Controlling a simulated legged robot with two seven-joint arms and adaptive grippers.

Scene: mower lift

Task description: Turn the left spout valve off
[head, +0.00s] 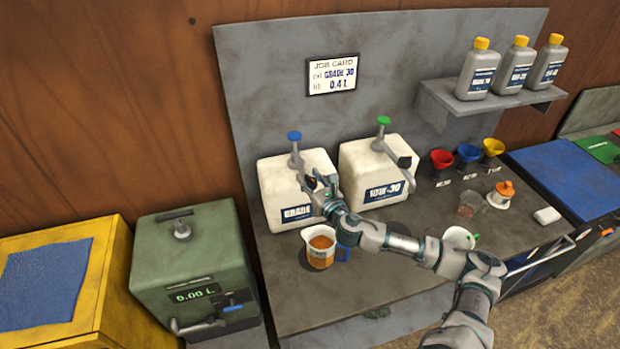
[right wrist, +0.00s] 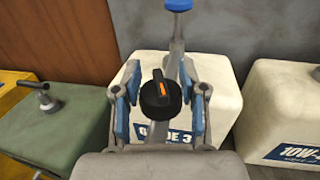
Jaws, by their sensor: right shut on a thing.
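The left white jug (head: 275,207), labelled GRADE 30, carries a grey spout with a blue-topped handle (head: 294,136). Its spout valve is a black knob with an orange mark (right wrist: 160,97), seen in the right wrist view. My right gripper (head: 318,186) is at this spout, its blue-padded fingers (right wrist: 160,88) on either side of the knob and shut on it. In the head view the gripper mostly hides the knob. A measuring jug (head: 320,247) with amber liquid stands below the spout. I cannot tell whether oil is flowing. My left gripper is not in view.
A second white jug (head: 372,168), labelled 10W-30, with a green-topped spout stands close to the right. Coloured funnels (head: 467,153) and a clear cup (head: 470,204) are farther right. A green box (head: 190,262) reading 0.00 L stands left of the bench. A job card (head: 333,75) hangs behind.

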